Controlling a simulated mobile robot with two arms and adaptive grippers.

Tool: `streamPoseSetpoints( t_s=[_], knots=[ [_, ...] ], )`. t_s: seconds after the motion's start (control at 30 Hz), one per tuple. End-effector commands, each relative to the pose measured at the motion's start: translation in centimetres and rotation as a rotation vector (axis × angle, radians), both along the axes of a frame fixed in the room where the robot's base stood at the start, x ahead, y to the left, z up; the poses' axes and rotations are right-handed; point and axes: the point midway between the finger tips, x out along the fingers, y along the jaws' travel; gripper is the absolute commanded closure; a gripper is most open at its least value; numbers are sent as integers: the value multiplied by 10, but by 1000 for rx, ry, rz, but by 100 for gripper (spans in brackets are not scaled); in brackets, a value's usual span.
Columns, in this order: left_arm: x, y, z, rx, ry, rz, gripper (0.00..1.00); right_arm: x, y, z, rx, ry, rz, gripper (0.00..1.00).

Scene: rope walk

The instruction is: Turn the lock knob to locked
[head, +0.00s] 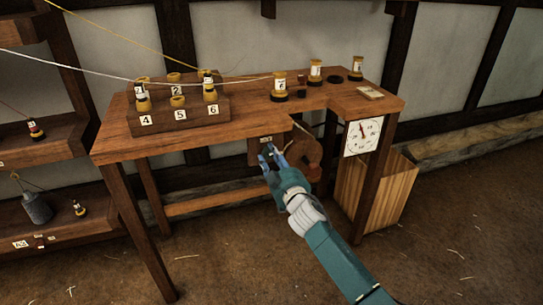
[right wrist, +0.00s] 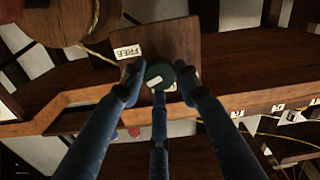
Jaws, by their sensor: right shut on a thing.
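The lock knob (right wrist: 160,74) is round and dark green, with a white mark on its face, in the right wrist view. It sits on a brown wooden plate (right wrist: 182,42) that carries a label reading FREE (right wrist: 128,52), seen upside down. The white mark points down and left in that view, away from the FREE label. A pale patch shows beside the knob, mostly hidden by a finger. My right gripper (right wrist: 160,84) has its fingers closed around the knob. In the head view my right gripper (head: 268,153) is at the plate under the bench, and it hides the knob. My left gripper is not in view.
The wooden bench (head: 240,125) carries a stepped rack (head: 190,123) of numbered spools and several loose spools. A dial (head: 362,136) hangs at its right front, near a wooden bin (head: 395,190). A yellow and a white rope cross above. Shelves stand at left.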

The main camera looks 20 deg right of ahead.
Motion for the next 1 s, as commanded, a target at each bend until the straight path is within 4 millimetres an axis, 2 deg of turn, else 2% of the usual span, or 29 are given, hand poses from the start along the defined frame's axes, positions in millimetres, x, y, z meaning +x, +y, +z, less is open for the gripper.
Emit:
streamPoseSetpoints(
  t_s=[0.03,0.5,1.0],
  knots=[
    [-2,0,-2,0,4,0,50,1,1,9,-44,-15,4,94],
    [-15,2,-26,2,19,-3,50,1,4,9,-491,-33,5,94],
    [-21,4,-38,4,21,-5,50,1,6,7,-955,-50,5,94]
  ],
)
